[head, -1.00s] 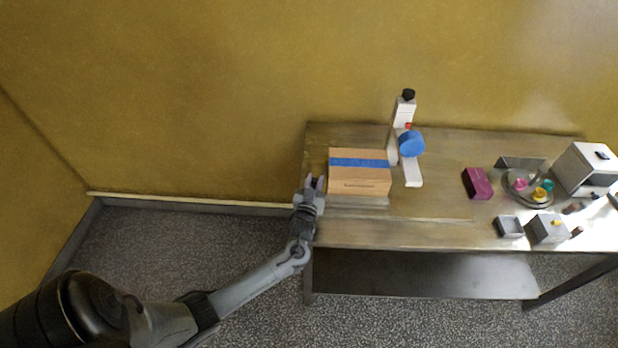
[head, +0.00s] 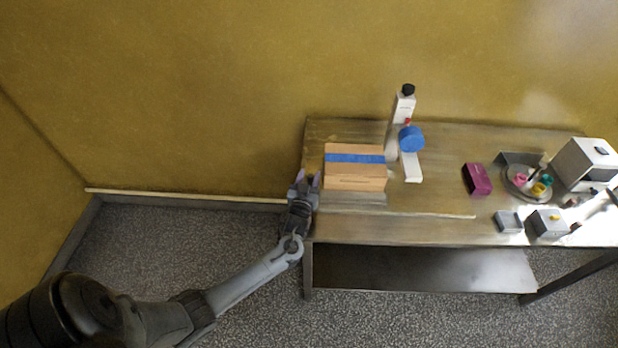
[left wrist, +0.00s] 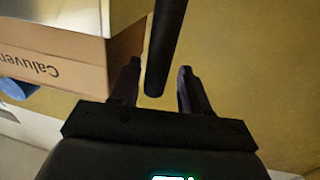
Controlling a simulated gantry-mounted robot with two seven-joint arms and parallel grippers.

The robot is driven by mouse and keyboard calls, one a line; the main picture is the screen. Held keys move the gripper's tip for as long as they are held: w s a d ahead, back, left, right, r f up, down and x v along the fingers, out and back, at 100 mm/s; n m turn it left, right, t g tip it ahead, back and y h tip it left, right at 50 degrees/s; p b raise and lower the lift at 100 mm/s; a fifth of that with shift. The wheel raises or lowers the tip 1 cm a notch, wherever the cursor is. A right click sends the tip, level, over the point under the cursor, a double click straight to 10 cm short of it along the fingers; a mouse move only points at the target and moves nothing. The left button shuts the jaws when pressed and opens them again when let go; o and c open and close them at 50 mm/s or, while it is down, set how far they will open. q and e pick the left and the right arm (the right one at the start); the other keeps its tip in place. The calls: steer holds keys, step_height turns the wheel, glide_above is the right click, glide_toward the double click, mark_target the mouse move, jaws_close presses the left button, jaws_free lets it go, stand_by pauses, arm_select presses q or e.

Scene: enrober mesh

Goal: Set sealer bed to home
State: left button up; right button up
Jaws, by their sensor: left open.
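A brown carton with blue tape (head: 355,182) lies on a low grey plate (head: 355,199), likely the sealer bed, at the table's left end. A white post with a blue roller (head: 411,138) stands just right of the carton. My left gripper (head: 304,180) is at the table's left edge, beside the carton, with its fingers apart. In the left wrist view, a dark round bar (left wrist: 165,50) ends between the open fingertips (left wrist: 157,82), apparently clear of both. The carton (left wrist: 50,65) also shows there at left. My right gripper is out of view.
To the right on the table (head: 430,200) are a magenta box (head: 477,179), a round tray (head: 514,181) with coloured items, a white machine (head: 587,163) and small grey boxes (head: 508,221). The table's middle front is clear. A yellow wall stands behind.

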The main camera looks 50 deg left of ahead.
arm_select(q)
steer(key=shift+d, duration=0.1)
steer(key=v, duration=1)
steer(key=shift+s, duration=0.35)
steer(key=shift+d, duration=0.1)
